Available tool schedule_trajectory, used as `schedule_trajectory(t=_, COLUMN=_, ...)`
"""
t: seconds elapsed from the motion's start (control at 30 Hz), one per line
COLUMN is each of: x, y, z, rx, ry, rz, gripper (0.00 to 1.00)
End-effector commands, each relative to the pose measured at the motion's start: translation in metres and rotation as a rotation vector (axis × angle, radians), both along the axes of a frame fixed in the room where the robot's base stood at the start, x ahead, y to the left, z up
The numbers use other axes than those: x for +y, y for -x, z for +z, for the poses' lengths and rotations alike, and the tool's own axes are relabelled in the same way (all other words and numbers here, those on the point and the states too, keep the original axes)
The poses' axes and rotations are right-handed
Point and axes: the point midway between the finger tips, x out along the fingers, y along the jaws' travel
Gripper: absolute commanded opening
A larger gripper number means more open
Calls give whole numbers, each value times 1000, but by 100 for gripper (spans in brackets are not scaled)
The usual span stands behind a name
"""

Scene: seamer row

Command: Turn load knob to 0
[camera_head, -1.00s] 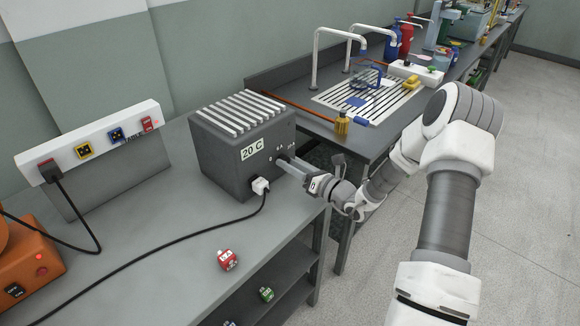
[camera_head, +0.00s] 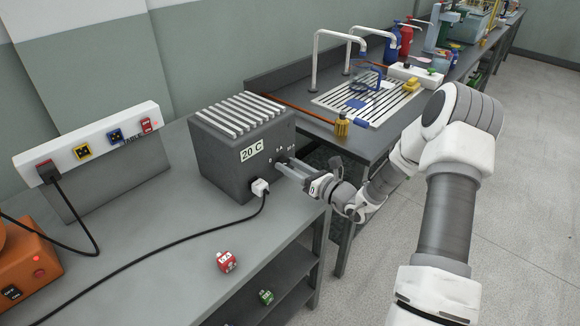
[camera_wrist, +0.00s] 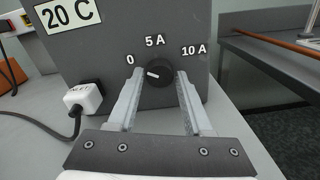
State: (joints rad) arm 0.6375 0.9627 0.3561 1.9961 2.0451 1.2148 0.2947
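The load knob (camera_wrist: 155,73) is a round black dial on the front of a dark grey load box (camera_head: 225,165), with the labels 0, 5 A and 10 A around it. In the wrist view its white mark points left, toward the 0 label (camera_wrist: 130,59). My gripper (camera_wrist: 156,76) is open, with one finger on each side of the knob and a visible gap to it on both sides. In the head view my gripper (camera_head: 281,164) is at the box front and hides the knob.
A white plug (camera_head: 260,187) with a black cable sits in the box front, left of my gripper. A red plug-like block (camera_head: 226,261) lies near the bench edge. A socket strip (camera_head: 95,145) stands at the left. A sink bench (camera_head: 370,100) is behind.

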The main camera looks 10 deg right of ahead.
Motion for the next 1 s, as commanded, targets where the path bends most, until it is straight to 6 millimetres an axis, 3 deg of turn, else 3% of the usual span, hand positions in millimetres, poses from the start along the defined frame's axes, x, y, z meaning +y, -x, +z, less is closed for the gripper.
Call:
schedule_trajectory(t=0.03, x=0, y=0, z=0, rx=0, ry=0, rz=0, gripper=61)
schedule_trajectory(t=0.1, x=0, y=0, z=0, rx=1, ry=-1, rz=0, gripper=74)
schedule_trajectory(t=0.53, x=-7, y=8, z=1, rx=2, ry=-1, rz=-2, gripper=74)
schedule_trajectory(t=1.0, x=-70, y=95, z=1, rx=2, ry=-2, rz=-6, gripper=74)
